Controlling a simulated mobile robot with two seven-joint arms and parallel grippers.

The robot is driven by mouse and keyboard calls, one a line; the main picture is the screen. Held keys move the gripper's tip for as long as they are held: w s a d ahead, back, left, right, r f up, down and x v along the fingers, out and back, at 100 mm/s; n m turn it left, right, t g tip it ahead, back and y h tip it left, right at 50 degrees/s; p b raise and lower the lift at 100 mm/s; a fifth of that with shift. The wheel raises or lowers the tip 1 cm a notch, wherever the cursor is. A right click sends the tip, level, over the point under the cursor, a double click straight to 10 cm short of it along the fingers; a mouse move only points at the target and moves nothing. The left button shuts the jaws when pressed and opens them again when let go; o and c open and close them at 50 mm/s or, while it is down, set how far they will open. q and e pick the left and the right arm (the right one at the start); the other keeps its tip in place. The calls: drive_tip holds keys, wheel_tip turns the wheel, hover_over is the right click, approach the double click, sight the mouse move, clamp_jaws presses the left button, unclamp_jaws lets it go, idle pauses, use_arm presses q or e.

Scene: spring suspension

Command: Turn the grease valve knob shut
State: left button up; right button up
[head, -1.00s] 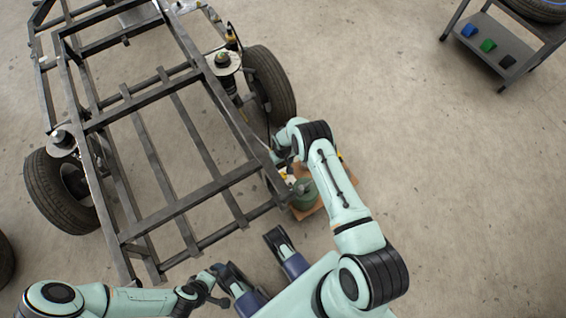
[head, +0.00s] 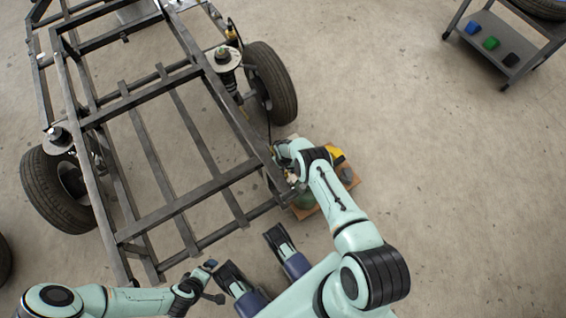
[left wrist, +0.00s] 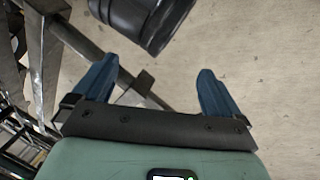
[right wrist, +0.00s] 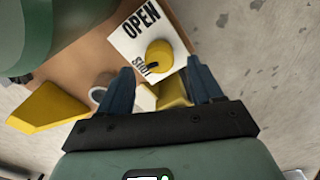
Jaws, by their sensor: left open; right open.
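The yellow knob (right wrist: 160,54) sits on a white plate (right wrist: 130,38) marked OPEN at its upper end and SHUT at its lower end in the right wrist view. A dark mark on the knob's lower left side lies close to the word SHUT. My right gripper (right wrist: 160,68) is open, with one blue finger toward each side below the knob; I cannot tell whether either touches it. In the head view my arm hides the knob. My left gripper (left wrist: 157,75) is open and empty by the frame's near end; it also shows in the head view (head: 212,272).
A green rounded tank (right wrist: 30,30) stands beside the plate on a brown board (right wrist: 85,55). A yellow wedge (right wrist: 45,108) lies nearby. The dark metal chassis frame (head: 170,208) with its wheels fills the left. Floor to the right is clear up to a cart (head: 495,50).

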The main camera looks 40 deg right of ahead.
drive_tip(key=shift+f+b, duration=0.8)
drive_tip(key=shift+f, duration=1.2)
use_arm(q)
drive_tip(key=w+f, duration=0.1)
drive_tip(key=w+a+f, duration=0.1)
drive_tip(key=shift+w+a+f+t+y, duration=0.2)
drive_tip(key=shift+w+a+t+y, duration=0.1)
use_arm(e)
drive_tip(key=c, duration=1)
drive_tip(key=shift+n+b, duration=0.45)
drive_tip(key=shift+n, duration=0.25)
drive_tip(key=shift+c, duration=0.2)
use_arm(q)
drive_tip(key=shift+s+a+f, duration=0.15)
drive_tip(key=shift+s+f, duration=0.75)
drive_tip(key=shift+s, duration=0.1)
use_arm(e)
drive_tip(key=o, duration=1)
drive_tip(key=shift+o, duration=0.2)
